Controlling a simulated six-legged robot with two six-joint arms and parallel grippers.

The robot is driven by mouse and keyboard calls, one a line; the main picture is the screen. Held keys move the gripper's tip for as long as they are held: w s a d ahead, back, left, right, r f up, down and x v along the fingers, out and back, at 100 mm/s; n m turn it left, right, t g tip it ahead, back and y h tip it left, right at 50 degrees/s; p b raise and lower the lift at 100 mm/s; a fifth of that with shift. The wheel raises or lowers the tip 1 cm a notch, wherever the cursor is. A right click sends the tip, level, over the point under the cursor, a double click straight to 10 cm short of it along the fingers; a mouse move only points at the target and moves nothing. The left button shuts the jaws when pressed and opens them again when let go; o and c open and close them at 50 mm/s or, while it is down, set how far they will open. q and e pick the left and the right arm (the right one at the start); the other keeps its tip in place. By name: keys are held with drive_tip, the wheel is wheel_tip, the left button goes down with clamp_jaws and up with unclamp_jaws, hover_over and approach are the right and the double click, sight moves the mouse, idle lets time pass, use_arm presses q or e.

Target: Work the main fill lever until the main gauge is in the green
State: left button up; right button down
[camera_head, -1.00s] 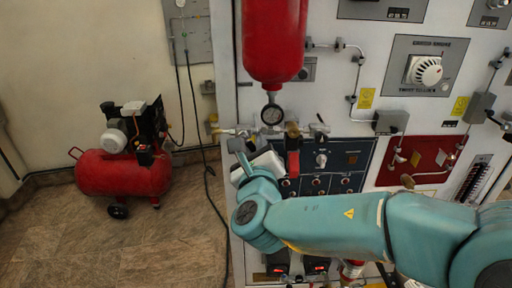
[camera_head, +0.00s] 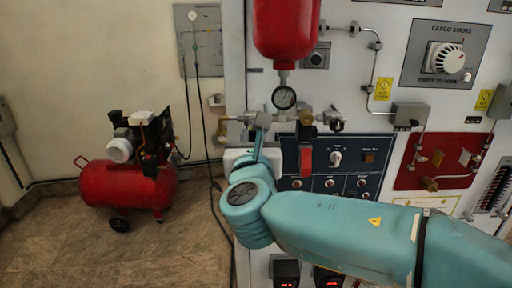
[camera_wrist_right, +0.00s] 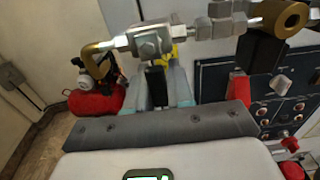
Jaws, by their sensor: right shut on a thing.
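A round gauge (camera_head: 284,97) with a white face hangs under the red tank; its needle and any green zone are too small to read. Below it runs a pipe with valve fittings. My right gripper (camera_head: 262,122) is at the left part of this pipe, left of the gauge. In the wrist view, the right gripper (camera_wrist_right: 168,86) is shut on a dark lever (camera_wrist_right: 156,80) under a steel valve fitting (camera_wrist_right: 150,42). The fingers hide part of this lever; I see no label naming it. My left gripper is not in view.
A red handle (camera_head: 306,160) hangs right of my gripper, before a blue switch panel (camera_head: 350,158). The red tank (camera_head: 286,30) is above. A red compressor (camera_head: 125,186) stands on the floor at left, with open floor around it. Cables hang between.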

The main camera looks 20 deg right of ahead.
drive_tip(key=shift+a, duration=0.1)
idle(0.4)
drive_tip(key=c, duration=1.1)
unclamp_jaws()
drive_tip(key=b+v, duration=0.2)
drive_tip(key=v, duration=1.4)
drive_tip(key=shift+s, duration=0.2)
